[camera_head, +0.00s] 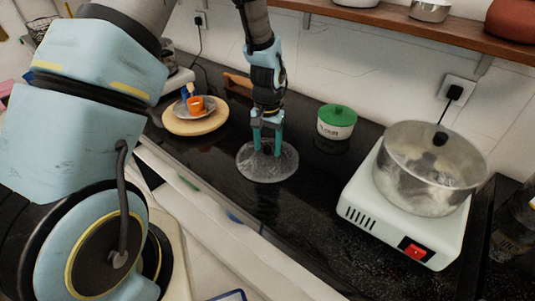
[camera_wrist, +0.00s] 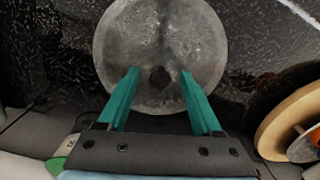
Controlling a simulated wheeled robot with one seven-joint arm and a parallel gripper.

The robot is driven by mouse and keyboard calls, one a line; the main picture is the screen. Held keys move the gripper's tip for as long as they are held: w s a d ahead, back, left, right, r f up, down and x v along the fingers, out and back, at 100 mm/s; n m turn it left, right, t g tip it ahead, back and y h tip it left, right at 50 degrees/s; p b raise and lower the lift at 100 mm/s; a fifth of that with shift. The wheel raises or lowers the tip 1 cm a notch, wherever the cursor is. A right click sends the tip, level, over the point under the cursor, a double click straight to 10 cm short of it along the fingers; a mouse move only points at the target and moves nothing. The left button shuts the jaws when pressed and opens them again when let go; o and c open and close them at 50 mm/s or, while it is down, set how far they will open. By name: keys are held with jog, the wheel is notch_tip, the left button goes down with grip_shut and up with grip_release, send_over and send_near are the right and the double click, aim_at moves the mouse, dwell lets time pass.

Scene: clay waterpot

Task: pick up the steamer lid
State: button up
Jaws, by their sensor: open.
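The steamer lid (camera_head: 262,168) is a round grey metal disc lying on the black counter, in the middle of the head view. My gripper (camera_head: 267,150) points down over the lid. Its two teal fingers are open, one on each side of the knob. I cannot tell exactly how high the fingertips are.
A steel pot (camera_head: 425,180) stands on a white hot plate (camera_head: 375,207) at right. A green-lidded canister (camera_head: 337,122) is right of the lid. A round wooden board (camera_head: 185,126) with an orange cup (camera_head: 196,104) is at left. A wooden shelf (camera_head: 400,20) runs above.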

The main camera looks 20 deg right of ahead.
jog(key=shift+f, duration=0.1)
grip_shut()
dwell(0.5)
